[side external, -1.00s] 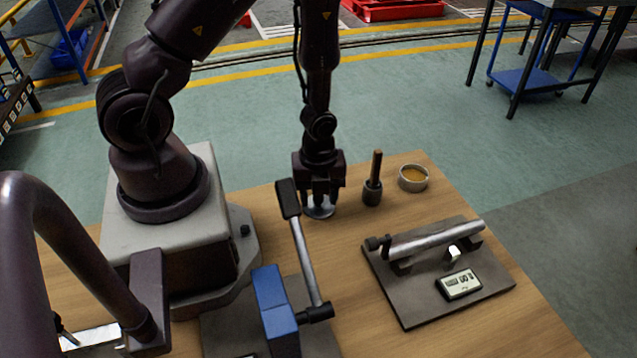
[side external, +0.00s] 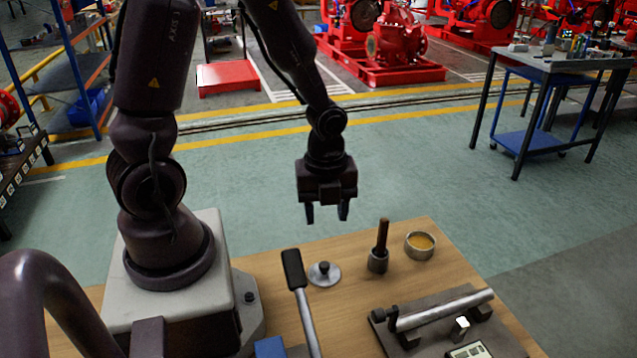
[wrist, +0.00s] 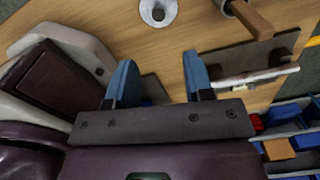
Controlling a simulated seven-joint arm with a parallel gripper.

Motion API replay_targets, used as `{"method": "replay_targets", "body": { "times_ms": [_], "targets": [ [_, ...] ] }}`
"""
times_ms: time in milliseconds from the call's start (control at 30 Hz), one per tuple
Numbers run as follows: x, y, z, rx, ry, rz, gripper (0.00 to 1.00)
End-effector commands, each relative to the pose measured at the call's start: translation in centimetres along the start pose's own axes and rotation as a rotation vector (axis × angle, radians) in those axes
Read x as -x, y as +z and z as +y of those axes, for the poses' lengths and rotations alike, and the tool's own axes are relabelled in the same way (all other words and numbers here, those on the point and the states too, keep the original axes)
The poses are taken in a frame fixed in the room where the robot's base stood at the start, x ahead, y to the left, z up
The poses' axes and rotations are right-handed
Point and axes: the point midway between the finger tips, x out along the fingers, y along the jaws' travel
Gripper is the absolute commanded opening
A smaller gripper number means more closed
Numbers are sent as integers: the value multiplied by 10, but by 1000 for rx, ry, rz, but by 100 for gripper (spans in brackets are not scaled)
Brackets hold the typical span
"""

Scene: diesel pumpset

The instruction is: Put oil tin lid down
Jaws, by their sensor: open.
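The oil tin lid (side external: 331,278) is a round metal disc with a dark knob on top. It lies flat on the wooden table, just right of the black-ended lever. It also shows at the top of the wrist view (wrist: 168,13). My gripper (side external: 327,218) is open and empty, raised well above the table and clear of the lid. In the wrist view its blue fingers (wrist: 157,70) stand wide apart with nothing between them. The open oil tin (side external: 420,245), with amber oil inside, stands at the back right of the table.
A wooden-handled tool in a dark cup (side external: 379,252) stands between lid and tin. A dark plate with a metal bar (side external: 440,312) lies at the front right. The lever (side external: 300,292) rises close to the lid's left. Bare table (side external: 345,315) lies in front of the lid.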

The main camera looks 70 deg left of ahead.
Motion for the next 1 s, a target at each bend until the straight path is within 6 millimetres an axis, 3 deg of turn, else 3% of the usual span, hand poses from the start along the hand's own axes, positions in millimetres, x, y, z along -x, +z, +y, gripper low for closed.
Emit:
{"method": "replay_targets", "body": {
  "times_ms": [133,267,500,700,1000],
  "targets": [
    [42,-2,-7,259,-80,-48,47],
    [94,-11,-7,631,-196,-47,47],
    [174,-38,17,1298,-379,140,47],
    [205,-53,38,1624,-412,314,47],
    [210,-56,44,1709,-407,361,47]
  ]
}}
